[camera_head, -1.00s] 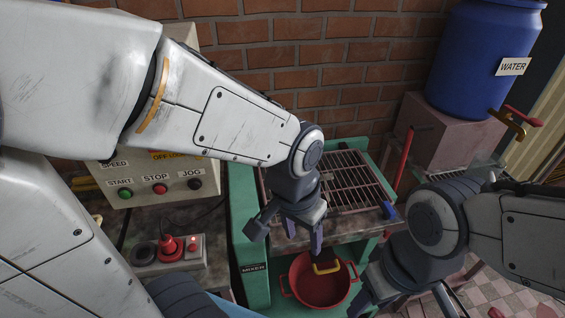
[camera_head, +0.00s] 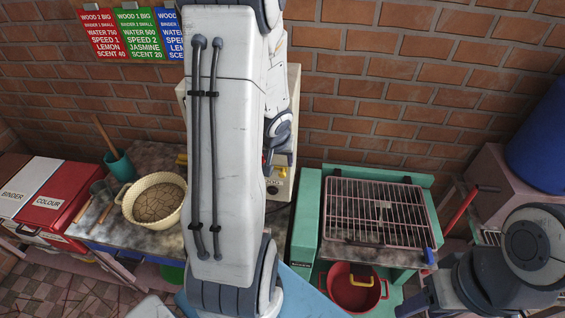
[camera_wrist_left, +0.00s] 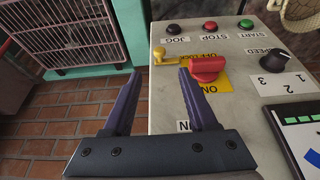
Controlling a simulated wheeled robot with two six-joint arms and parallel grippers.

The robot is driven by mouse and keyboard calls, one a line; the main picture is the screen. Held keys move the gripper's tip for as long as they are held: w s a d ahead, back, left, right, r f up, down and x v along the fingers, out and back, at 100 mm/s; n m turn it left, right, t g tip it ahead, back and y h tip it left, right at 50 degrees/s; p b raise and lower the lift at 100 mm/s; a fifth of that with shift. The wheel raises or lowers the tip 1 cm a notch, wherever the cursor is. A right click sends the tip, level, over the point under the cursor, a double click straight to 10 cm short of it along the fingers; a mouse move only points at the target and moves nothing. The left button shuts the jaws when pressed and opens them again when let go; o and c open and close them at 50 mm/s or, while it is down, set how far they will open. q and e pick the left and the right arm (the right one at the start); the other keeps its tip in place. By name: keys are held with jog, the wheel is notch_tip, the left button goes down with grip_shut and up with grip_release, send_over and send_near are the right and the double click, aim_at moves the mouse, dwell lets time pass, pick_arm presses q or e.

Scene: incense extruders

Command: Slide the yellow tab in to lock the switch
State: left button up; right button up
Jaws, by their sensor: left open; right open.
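The red rotary switch (camera_wrist_left: 206,66) sits on a yellow plate marked ON and OFF on the pale control box in the left wrist view, which shows it upside down. The yellow tab (camera_wrist_left: 168,60), with a round knob at its outer end, lies beside the red handle. My left gripper (camera_wrist_left: 158,74) is open and empty, fingers pointing toward the tab and switch, with a finger on either side of the tab in the picture. Contact cannot be told. In the head view my left arm hides most of the box. My right gripper (camera_head: 420,296) is low at the right, partly cut off.
Jog (camera_wrist_left: 173,29), stop (camera_wrist_left: 210,25) and start buttons and a speed knob (camera_wrist_left: 273,60) sit close to the switch. A screen (camera_wrist_left: 302,140) is at the box's side. A green bench with a grill (camera_head: 375,213) and a red pot (camera_head: 352,290) stand to the right.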

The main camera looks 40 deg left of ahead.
aim_at(282, 174)
pick_arm(q)
jog(key=b+x, duration=0.6)
jog(key=x, duration=0.3)
jog(key=shift+f+b, duration=0.3)
jog(key=shift+w+a+f+b, duration=0.15)
jog(key=shift+f+b, duration=0.15)
jog(key=shift+f, duration=0.1)
grip_shut()
dwell(0.7)
